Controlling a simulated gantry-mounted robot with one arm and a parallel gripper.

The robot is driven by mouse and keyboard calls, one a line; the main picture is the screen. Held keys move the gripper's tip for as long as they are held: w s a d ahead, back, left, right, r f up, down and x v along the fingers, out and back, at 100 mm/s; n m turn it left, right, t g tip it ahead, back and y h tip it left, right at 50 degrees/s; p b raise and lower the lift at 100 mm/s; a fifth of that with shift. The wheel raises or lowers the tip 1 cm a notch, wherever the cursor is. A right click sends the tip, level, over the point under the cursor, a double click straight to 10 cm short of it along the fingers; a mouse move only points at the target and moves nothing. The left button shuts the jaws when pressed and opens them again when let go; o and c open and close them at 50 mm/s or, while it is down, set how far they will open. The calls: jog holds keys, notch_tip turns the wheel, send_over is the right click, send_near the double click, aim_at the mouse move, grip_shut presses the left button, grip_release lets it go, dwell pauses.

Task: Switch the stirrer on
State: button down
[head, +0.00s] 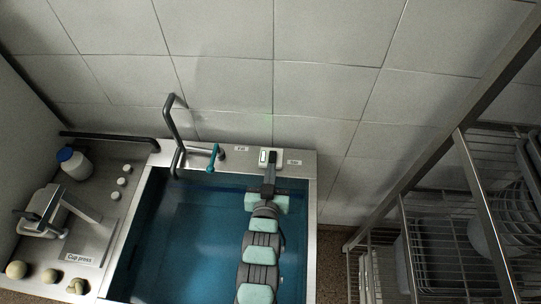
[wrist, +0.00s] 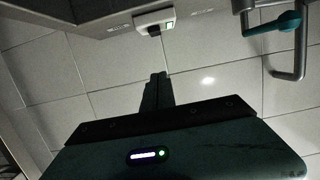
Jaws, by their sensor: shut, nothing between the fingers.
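A small white switch box (head: 263,157) with a green patch sits on the metal rim behind the blue tank. It also shows at the top of the wrist view (wrist: 150,21), with a dark part beside the green patch. My gripper (head: 271,164) is shut and empty, its dark fingertips at the right side of the switch in the head view. In the wrist view the fingertips (wrist: 158,76) appear apart from the switch, but I cannot tell the true gap. I cannot make out a stirrer; my arm covers part of the tank.
A tap with a teal handle (head: 213,157) stands left of the switch. Small labels (head: 294,162) flank the switch. The tank (head: 170,230) holds blue water. A cup press (head: 50,210) and blue-capped bottle (head: 75,163) stand left; a wire rack (head: 440,235) stands right.

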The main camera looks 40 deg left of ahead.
jog(key=shift+a+f, duration=0.1)
dwell(0.3)
jog(key=p, duration=0.1)
send_over(273, 160)
notch_tip(273, 160, down, 2)
jog(key=shift+s, duration=0.15)
notch_tip(273, 160, down, 3)
jog(key=shift+f+p, duration=0.15)
jog(key=shift+p, duration=0.2)
jog(key=shift+f, duration=0.55)
